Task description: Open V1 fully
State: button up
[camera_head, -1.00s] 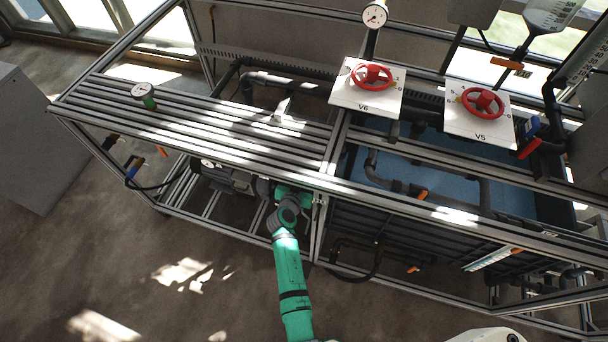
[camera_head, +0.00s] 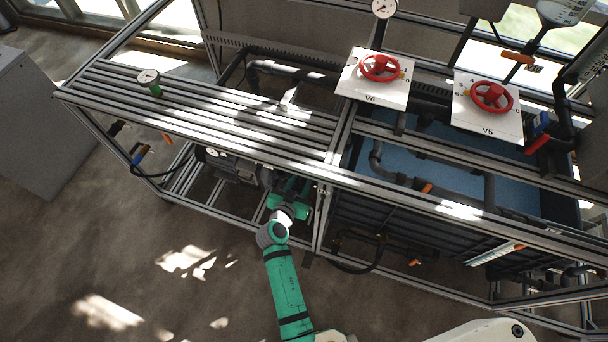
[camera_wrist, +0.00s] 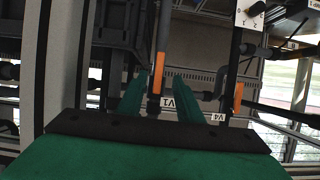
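In the wrist view, a label reading V1 (camera_wrist: 168,101) sits behind a dark vertical pipe with an orange lever (camera_wrist: 158,73). The lever hangs downward, nearly in line with the pipe. My gripper (camera_wrist: 155,82) is open, with one green finger on each side of the lever in the picture. I cannot tell whether the fingers reach as deep as the lever or touch it. In the head view, my gripper (camera_head: 293,190) is under the front rail of the frame, partly hidden, and V1 cannot be made out there.
A second orange lever (camera_wrist: 238,97) stands to the right, beside a V4 label (camera_wrist: 217,118). Metal frame rails (camera_head: 330,175) run close above my arm. Red handwheels V6 (camera_head: 380,68) and V5 (camera_head: 491,97) sit on top. The floor (camera_head: 150,240) in front is clear.

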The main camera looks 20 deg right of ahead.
jog(key=shift+s+a+r, duration=0.15)
jog(key=shift+s+a, duration=0.05)
jog(key=shift+s, duration=0.1)
dwell(0.4)
jog(key=s+a+n+t+y, duration=0.1)
jog(key=s+a+n+y, duration=0.3)
jog(key=s, duration=0.6)
jog(key=s+a+n+t+y, duration=0.1)
jog(key=s+a+y, duration=0.1)
jog(key=s+a, duration=0.6)
jog(key=s+a+r+n+t+y, duration=0.1)
jog(key=s+r+n+t, duration=0.1)
jog(key=s+r, duration=1.5)
jog(key=shift+s+a+r+t+y, duration=0.3)
jog(key=shift+s+r+y, duration=0.1)
jog(key=shift+s, duration=0.35)
